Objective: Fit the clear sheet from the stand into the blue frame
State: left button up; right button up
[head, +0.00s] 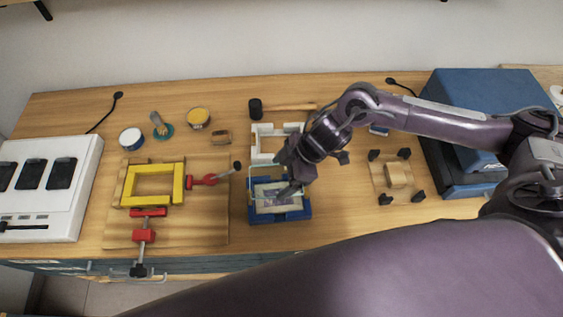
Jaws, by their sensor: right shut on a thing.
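The blue frame (307,211) lies on the workbench in front of my right arm, with a pale panel and a printed picture inside it. My right gripper (282,183) is above the frame's back part and is shut on the clear sheet (257,184), which shows only as faint pale edges over the frame. The sheet's exact height and whether it touches the frame cannot be told. A white slotted holder (257,150), perhaps the stand, is just behind the blue frame and partly hidden by my gripper. My left gripper is not in view.
A yellow frame (179,185) with red clamps (144,235) lies on a board at left. A wooden block (396,175) among black corner pieces is at right, before a blue machine (470,110). A white device (50,185) stands far left. Tins and a brush are behind.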

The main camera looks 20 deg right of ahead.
aim_at(285, 181)
jog(key=shift+f, duration=0.1)
jog(key=shift+s+f+b, duration=0.45)
jog(key=shift+f+b, duration=0.1)
jog(key=shift+b, duration=0.3)
jog(key=shift+f+b, duration=0.8)
jog(key=shift+b, duration=0.05)
notch_tip(285, 181, down, 3)
jog(key=b, duration=0.2)
jog(key=shift+w+f+b, duration=0.1)
jog(key=shift+w+b, duration=0.05)
jog(key=shift+b, duration=0.15)
jog(key=shift+f, duration=0.35)
jog(key=shift+f+b, duration=0.6)
jog(key=shift+f, duration=0.35)
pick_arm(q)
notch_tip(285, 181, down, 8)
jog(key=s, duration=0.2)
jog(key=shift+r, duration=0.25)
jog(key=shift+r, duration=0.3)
pick_arm(e)
jog(key=shift+d, duration=0.15)
